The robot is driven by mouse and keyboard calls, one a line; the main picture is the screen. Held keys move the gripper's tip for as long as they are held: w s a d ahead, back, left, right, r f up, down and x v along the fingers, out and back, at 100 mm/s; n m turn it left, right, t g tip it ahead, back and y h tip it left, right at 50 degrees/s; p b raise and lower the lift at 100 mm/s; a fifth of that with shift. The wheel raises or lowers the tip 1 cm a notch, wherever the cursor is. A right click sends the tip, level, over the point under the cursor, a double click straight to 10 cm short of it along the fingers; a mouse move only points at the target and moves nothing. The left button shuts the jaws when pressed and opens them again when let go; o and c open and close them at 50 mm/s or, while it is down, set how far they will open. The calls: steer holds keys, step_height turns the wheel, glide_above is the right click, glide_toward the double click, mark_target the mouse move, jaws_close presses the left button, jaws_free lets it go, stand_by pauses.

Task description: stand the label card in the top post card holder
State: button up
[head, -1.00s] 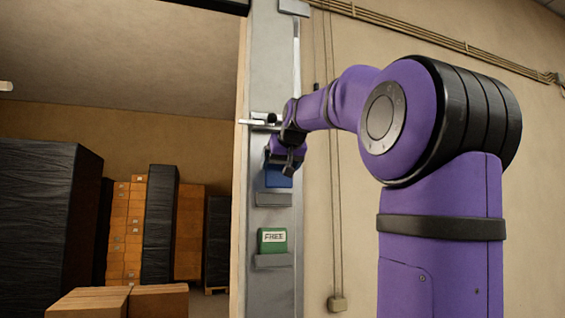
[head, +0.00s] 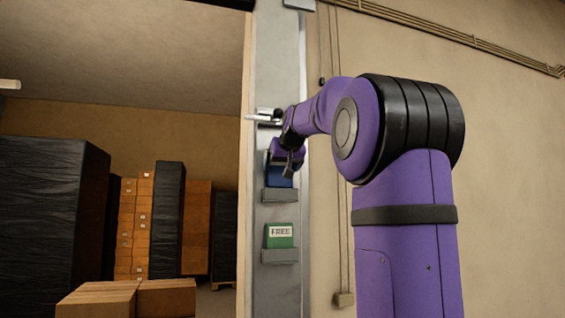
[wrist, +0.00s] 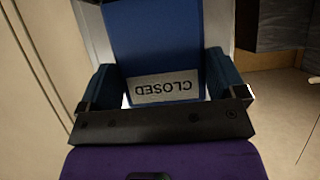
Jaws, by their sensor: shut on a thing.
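The label card is blue with a white CLOSED label. In the wrist view the card (wrist: 150,40) lies between the two fingers of my gripper (wrist: 160,88), its label upside down near the palm. In the head view my gripper (head: 290,160) points down at the post, and the blue card (head: 279,178) shows below it. A grey card holder (head: 279,195) is directly under the card. I cannot tell whether the card's lower edge is inside it. My gripper is shut on the card.
A green FREE card (head: 280,236) stands in a lower holder (head: 280,256) on the grey post (head: 275,290). A pale bar (head: 262,118) juts out above my gripper. Left of the post is an opening with dark wrapped stacks (head: 50,200) and cartons (head: 130,298).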

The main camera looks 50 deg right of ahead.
steer(key=shift+f, duration=1.35)
steer(key=o, duration=0.6)
steer(key=shift+s, duration=0.1)
steer(key=v, duration=1)
steer(key=shift+s+a+r, duration=0.1)
steer(key=shift+s+a, duration=0.1)
steer(key=shift+a, duration=0.05)
